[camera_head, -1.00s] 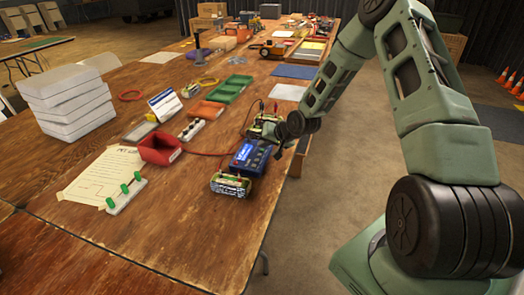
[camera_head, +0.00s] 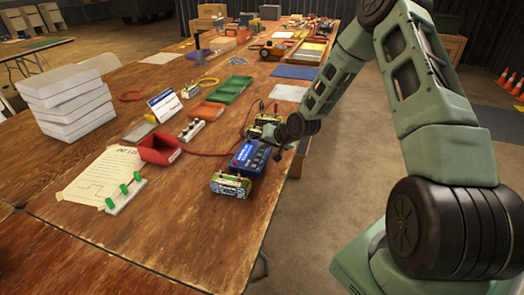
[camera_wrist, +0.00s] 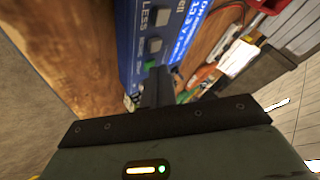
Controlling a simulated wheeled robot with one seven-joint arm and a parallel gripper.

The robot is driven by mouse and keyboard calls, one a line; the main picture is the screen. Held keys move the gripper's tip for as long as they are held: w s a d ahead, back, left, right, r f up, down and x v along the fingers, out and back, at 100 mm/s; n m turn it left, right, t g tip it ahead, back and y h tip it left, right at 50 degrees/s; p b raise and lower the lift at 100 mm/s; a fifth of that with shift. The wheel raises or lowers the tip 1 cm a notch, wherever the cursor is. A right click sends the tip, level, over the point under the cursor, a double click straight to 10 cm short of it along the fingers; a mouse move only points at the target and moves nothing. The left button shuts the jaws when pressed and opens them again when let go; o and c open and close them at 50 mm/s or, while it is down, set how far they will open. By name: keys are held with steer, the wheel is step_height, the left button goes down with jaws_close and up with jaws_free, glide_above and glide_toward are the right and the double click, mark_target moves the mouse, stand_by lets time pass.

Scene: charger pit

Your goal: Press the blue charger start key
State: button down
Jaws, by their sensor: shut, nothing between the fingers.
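The blue charger (camera_head: 249,157) sits near the right edge of the wooden table, with a lit screen and a row of grey keys. In the wrist view the charger (camera_wrist: 128,30) shows large, with two grey keys (camera_wrist: 155,30) and a green key (camera_wrist: 150,66) at the end of the row. My gripper (camera_wrist: 156,75) is shut and empty, its tips right by the green key. I cannot tell whether they touch it. In the head view my gripper (camera_head: 279,151) is small and dark over the charger's right side.
A wired battery pack (camera_head: 230,185) lies in front of the charger, another (camera_head: 265,128) behind it. A red bin (camera_head: 158,149), a board with green knobs (camera_head: 125,193) and a paper sheet (camera_head: 98,176) are to the left. The front table area is clear.

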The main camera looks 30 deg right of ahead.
mark_target(264, 153)
stand_by(0.4)
steer(key=shift+r+p, duration=0.65)
steer(key=shift+r, duration=0.05)
step_height(264, 153, up, 5)
steer(key=p, duration=0.4)
steer(key=shift+r, duration=0.1)
stand_by(0.6)
steer(key=shift+a, duration=0.1)
